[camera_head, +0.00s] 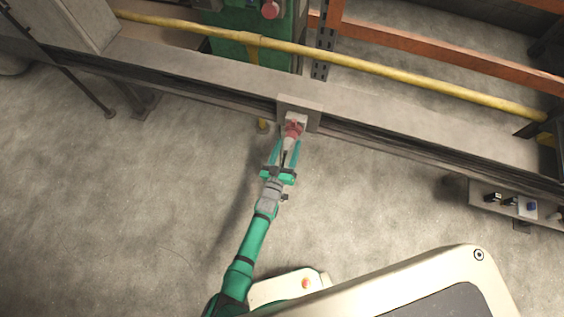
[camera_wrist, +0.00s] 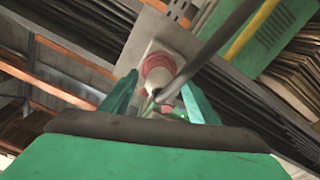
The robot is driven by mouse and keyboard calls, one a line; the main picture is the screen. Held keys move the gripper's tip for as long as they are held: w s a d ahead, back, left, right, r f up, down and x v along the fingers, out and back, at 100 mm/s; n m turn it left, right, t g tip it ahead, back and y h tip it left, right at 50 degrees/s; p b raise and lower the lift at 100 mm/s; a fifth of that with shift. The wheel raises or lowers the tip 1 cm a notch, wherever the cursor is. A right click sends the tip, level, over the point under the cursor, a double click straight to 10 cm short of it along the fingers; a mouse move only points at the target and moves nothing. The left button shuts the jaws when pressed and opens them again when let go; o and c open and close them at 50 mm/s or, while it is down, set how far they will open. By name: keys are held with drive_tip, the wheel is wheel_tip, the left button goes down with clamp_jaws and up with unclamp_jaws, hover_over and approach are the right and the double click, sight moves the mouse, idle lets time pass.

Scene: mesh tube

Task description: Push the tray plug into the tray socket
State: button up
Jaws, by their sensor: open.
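The red tray plug (camera_head: 292,129) sits against the pale tray socket (camera_head: 297,117) on a grey plate at the tray's edge. The plug (camera_wrist: 157,66) also shows in the wrist view, in line with the socket housing (camera_wrist: 150,48). How deep it sits I cannot tell. A grey cable (camera_wrist: 214,46) crosses in front of the plug. My gripper (camera_head: 286,146) is open, with its teal fingers pointing at the plug. In the wrist view my fingers (camera_wrist: 159,92) stand apart on either side of the plug's back end, and I see no grip on it.
A long grey tray (camera_head: 200,75) runs across the back, with a yellow pipe (camera_head: 400,72) above it. A green cabinet (camera_head: 255,35) stands behind. A small shelf with several connectors (camera_head: 520,206) is at the right. The floor (camera_head: 120,200) in front is clear.

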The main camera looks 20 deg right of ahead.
drive_tip(key=v, duration=0.8)
idle(0.5)
drive_tip(key=s+a+r+y, duration=0.2)
drive_tip(key=s+a+r, duration=0.2)
drive_tip(key=s+a, duration=0.25)
drive_tip(key=s+a+r+y, duration=0.2)
drive_tip(key=s+a+r, duration=0.2)
drive_tip(key=s+a, duration=0.3)
drive_tip(key=s+d+r+n+y, duration=0.2)
drive_tip(key=s+r+y, duration=0.4)
drive_tip(key=s+r, duration=0.7)
wheel_tip(320, 180, up, 3)
drive_tip(key=shift+s+r, duration=0.1)
drive_tip(key=shift+s, duration=0.3)
